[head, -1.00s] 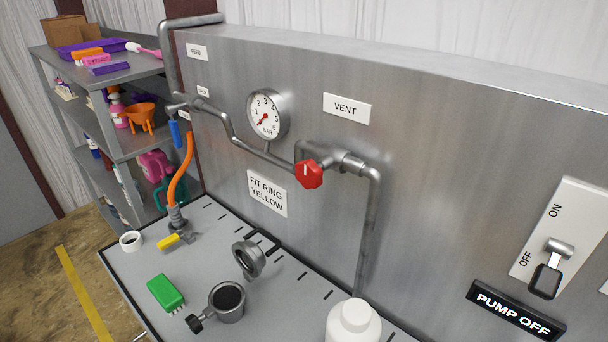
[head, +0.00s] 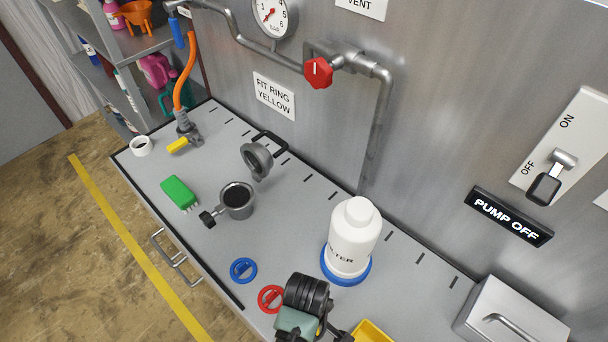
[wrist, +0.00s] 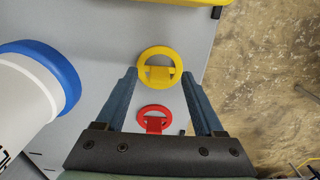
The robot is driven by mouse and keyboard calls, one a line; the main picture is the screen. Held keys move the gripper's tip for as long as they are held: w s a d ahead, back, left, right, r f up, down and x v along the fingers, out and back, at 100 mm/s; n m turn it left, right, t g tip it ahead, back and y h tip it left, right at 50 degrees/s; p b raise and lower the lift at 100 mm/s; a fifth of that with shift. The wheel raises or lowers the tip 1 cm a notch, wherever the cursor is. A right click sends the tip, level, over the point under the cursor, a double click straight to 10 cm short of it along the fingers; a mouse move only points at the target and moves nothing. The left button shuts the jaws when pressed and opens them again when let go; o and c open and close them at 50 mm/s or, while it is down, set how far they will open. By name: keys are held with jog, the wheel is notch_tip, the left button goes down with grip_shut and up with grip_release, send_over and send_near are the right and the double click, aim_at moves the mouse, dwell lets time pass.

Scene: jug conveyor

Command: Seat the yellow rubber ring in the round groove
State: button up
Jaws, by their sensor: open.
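The yellow rubber ring (wrist: 159,67), flat with a bar or tab across it, lies on the grey bench in the wrist view. My gripper (wrist: 161,74) is open above it, one finger on each side and nothing held. A round metal cup (head: 237,200) with a dark inside and a side knob stands on the bench, beside a tilted open round metal lid (head: 257,160). I cannot make out which part has the groove.
A red ring (head: 270,298) and a blue ring (head: 243,270) lie near the front edge. A white jug (head: 353,238) on a blue base, a yellow tray (head: 371,332), a metal box (head: 510,320) and a green brush (head: 179,193) stand around. A pipe panel rises behind.

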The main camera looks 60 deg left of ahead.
jog(key=shift+f, duration=1)
grip_shut()
